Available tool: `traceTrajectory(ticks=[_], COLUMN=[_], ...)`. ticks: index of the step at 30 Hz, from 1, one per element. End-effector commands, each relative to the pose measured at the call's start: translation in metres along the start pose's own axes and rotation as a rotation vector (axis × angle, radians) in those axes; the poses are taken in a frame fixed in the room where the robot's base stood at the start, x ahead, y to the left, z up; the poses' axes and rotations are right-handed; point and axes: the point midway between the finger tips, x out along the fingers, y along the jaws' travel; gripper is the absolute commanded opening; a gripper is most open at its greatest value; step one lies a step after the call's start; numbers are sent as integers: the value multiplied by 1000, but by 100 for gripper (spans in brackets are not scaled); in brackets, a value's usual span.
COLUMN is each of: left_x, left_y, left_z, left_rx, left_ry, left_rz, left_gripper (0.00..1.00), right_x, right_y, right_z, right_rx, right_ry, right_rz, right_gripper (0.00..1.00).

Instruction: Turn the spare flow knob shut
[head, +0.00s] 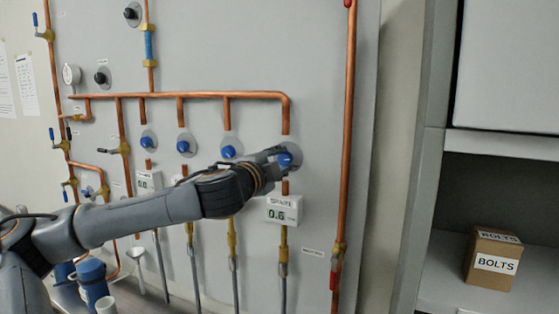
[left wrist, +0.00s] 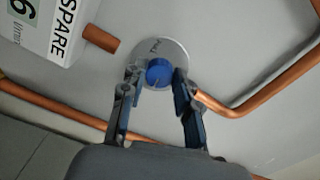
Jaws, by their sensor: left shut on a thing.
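The spare flow knob is a blue round knob (head: 286,159) on a grey disc, on the vertical copper pipe at the right end of the manifold. My left gripper (head: 281,157) reaches it from the left and is shut on it. In the left wrist view the blue knob (left wrist: 159,72) sits between the two fingertips (left wrist: 158,77), one on each side. The white SPARE meter (head: 284,209) is just below the knob; its small display seems to read 0.6. It shows partly in the left wrist view (left wrist: 48,28). My right gripper is not in view.
Several similar blue knobs, one of them here (head: 228,151), sit to the left under the horizontal copper pipe (head: 180,96). A tall copper pipe (head: 347,130) runs to the right of the spare knob. A BOLTS box (head: 493,259) stands on a shelf at the far right.

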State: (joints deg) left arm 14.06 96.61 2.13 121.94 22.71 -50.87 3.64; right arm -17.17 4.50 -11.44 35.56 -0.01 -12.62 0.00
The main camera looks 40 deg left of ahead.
Motion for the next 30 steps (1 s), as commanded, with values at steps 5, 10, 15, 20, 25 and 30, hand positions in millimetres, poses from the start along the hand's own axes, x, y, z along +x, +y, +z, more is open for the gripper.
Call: traceTrajectory(ticks=[5,10,15,20,25,30], left_x=[0,0,0,0,0,0], left_y=[-3,-3,-4,-4,-4,-4], left_z=[0,0,0,-1,-1,-1], left_rx=[172,334,493,628,746,830], left_ry=[-1,-1,-2,-2,-2,-2], left_rz=[-3,-2,-2,-2,-2,-3], left_gripper=[0,0,0,0,0,0], right_x=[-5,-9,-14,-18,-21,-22], right_y=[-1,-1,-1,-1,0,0], right_z=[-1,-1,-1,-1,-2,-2], right_rx=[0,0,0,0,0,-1], right_ry=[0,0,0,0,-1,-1], right_rz=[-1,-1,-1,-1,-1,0], right_gripper=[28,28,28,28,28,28])
